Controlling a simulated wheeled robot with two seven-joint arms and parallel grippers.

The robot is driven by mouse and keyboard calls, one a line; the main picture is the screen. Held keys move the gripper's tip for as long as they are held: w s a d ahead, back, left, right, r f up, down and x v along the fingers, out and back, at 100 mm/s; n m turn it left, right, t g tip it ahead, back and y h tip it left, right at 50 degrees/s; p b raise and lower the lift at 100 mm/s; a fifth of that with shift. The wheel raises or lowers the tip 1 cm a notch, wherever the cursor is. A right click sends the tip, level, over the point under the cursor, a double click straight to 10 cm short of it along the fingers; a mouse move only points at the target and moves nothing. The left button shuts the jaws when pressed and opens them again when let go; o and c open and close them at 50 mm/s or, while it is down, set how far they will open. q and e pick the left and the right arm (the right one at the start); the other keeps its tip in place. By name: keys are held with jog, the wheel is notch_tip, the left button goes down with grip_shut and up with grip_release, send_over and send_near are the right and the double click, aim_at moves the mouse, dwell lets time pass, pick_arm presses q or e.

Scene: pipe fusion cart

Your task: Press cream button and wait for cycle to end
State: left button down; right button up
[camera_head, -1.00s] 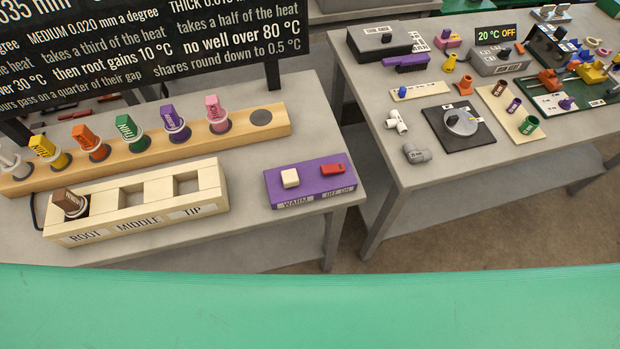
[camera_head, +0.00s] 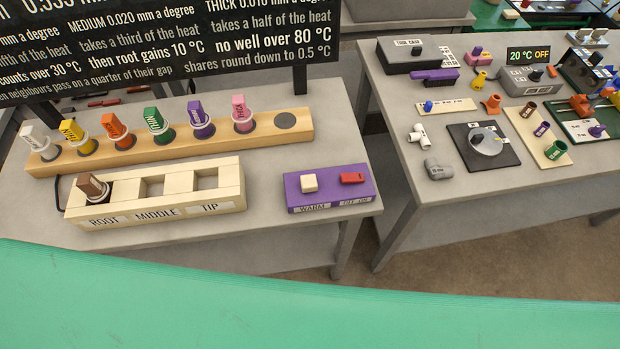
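The cream button (camera_head: 309,183) sits on the left part of a purple box (camera_head: 329,201), above a label reading WARM. A red switch (camera_head: 352,178) is on the right part of the same box, above a label reading OFF ON. The box stands near the front right edge of the left table. A cream block (camera_head: 222,199) labelled ROOT, MIDDLE and TIP stands to its left. A brown tagged piece (camera_head: 92,186) is in the ROOT slot; the MIDDLE and TIP slots look empty. Neither gripper is in view.
A wooden rack (camera_head: 296,131) holds several coloured tagged pieces and has one bare dark spot at its right end. A black text board (camera_head: 180,45) stands behind it. A green surface (camera_head: 300,310) fills the foreground.

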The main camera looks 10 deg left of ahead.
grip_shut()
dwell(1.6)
